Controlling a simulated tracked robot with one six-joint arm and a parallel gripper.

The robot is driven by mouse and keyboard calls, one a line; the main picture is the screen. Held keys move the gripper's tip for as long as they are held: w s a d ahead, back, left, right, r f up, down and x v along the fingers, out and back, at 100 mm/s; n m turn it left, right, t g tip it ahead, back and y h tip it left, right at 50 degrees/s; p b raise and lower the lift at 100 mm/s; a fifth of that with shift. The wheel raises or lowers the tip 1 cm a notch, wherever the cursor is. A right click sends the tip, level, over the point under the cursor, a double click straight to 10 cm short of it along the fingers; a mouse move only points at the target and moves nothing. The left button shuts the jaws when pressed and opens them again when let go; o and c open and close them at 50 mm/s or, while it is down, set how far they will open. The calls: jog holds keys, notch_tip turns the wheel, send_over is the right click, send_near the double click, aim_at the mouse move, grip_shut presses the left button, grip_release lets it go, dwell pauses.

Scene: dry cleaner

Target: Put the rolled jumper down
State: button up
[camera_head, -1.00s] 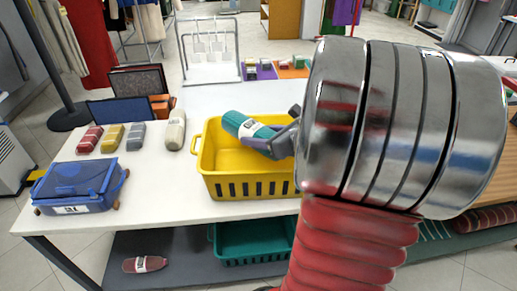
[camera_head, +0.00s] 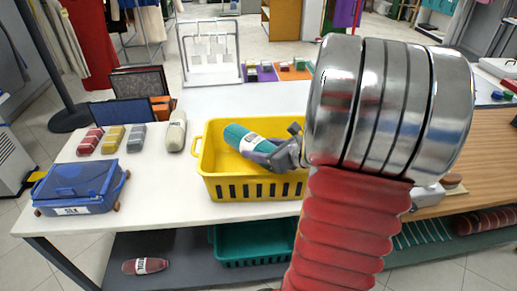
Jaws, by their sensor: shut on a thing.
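The rolled jumper is probably the teal roll with a white band (camera_head: 240,138), seen at the yellow basket. My gripper (camera_head: 268,152) is shut on this roll at its right end. The roll tilts, its left end higher, and lies within the outline of the yellow basket (camera_head: 250,188) on the white table. I cannot tell whether it touches the basket floor, as the front wall and my gripper hide its lower side. My arm hides part of the basket's right side.
A blue lidded box (camera_head: 80,188) stands at the table's left. A teal crate (camera_head: 252,240) and a red roll (camera_head: 146,266) are on the shelf below. A white rack (camera_head: 211,53) stands behind.

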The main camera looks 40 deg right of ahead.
jog(key=shift+f, duration=0.7)
jog(key=o, duration=1.4)
jog(key=shift+s+a+f, duration=0.1)
jog(key=shift+s+f, duration=0.05)
jog(key=shift+f, duration=0.05)
jog(key=shift+c, duration=0.2)
jog(key=shift+r, duration=0.5)
jog(key=shift+s+r, duration=0.1)
jog(key=shift+r, duration=0.25)
jog(key=v, duration=1.1)
jog(key=shift+s+d+r, duration=0.2)
jog(key=shift+s+r, duration=0.05)
jog(key=shift+r, duration=0.05)
